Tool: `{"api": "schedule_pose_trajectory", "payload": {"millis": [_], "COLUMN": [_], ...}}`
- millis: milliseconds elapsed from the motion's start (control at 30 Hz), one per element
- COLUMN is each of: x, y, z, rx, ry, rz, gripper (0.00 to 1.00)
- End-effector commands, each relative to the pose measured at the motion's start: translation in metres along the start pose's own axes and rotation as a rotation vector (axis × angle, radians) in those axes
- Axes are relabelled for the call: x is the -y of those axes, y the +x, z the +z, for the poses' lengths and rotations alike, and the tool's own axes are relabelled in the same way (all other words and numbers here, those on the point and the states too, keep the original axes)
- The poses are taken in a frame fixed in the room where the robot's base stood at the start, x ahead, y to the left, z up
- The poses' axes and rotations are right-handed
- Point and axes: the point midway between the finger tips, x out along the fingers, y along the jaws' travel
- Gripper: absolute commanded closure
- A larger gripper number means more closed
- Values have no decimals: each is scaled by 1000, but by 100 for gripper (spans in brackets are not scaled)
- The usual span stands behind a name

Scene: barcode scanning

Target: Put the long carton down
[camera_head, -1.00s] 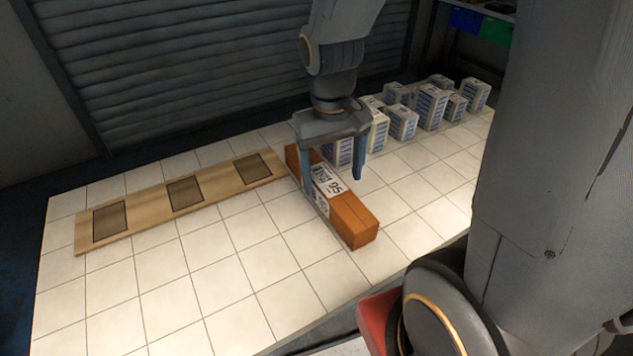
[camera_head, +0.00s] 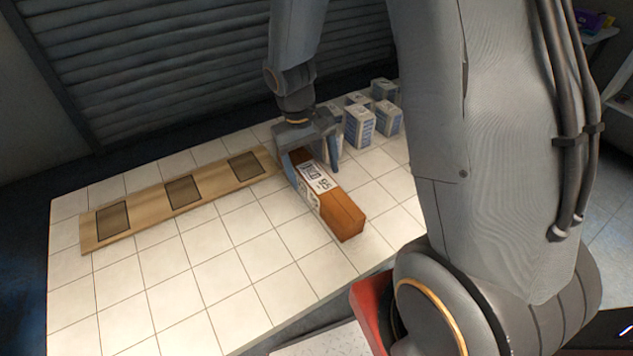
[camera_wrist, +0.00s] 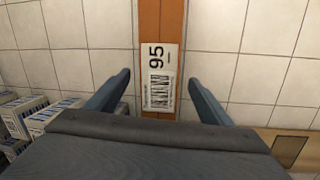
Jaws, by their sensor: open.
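The long carton (camera_head: 342,215) is brown with a white label marked 95 and a barcode. It lies flat on the white tiled table (camera_head: 215,280). My gripper (camera_head: 314,170) is open over the far part of the carton, with a finger to each side. In the wrist view, the carton (camera_wrist: 161,25) runs between the two spread fingers (camera_wrist: 160,78), with gaps visible on both sides. Its label lies between the fingertips. The carton's far end is partly hidden by my gripper.
A wooden board (camera_head: 140,216) with several dark square patches lies left of the carton. Several white and blue boxes (camera_head: 359,126) stand behind and to the right, partly hidden by my arm. The tiles in front of the board are clear.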

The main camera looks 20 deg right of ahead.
Motion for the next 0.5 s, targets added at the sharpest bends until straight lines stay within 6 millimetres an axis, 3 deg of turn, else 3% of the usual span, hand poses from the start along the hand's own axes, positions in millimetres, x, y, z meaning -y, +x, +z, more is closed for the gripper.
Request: {"api": "schedule_pose_trajectory", "payload": {"millis": [367,500], "x": [0,0], "y": [8,8], "z": [0,0], "rx": [0,0], "ry": [-1,-1], "rz": [0,0], "gripper": [27,51]}}
